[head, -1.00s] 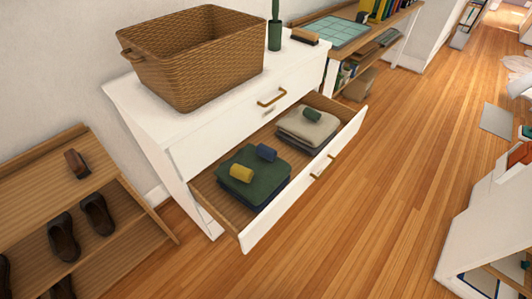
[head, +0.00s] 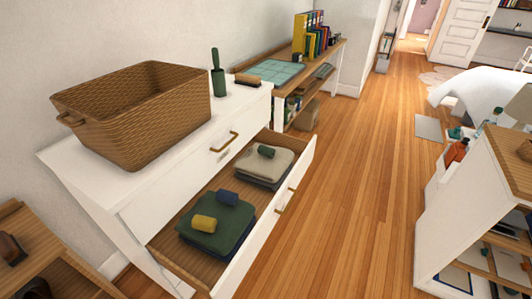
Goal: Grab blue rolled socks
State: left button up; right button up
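The blue rolled socks (head: 228,197) lie on a folded dark green garment (head: 217,223) in the open lower drawer (head: 174,238) of a white dresser (head: 84,190). A yellow rolled pair (head: 204,223) lies just in front of them on the same garment. A green rolled pair (head: 266,151) sits on a folded beige garment (head: 270,164) farther back in the drawer. Neither of my grippers shows in the head view.
A wicker basket (head: 135,115) and a brush (head: 247,80) stand on the dresser top. A shoe rack (head: 50,262) is at lower left. A shelf unit (head: 478,205) stands at right. Wooden floor (head: 350,190) between is clear.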

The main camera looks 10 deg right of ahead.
aim_at(224, 195)
jog(key=i+l, duration=0.1)
jog(key=l, duration=0.2)
jog(key=i+l, duration=0.1)
jog(key=l, duration=0.25)
jog(key=i+l+z, duration=0.1)
jog(key=l, duration=0.2)
jog(key=i+l, duration=0.1)
jog(key=l, duration=0.25)
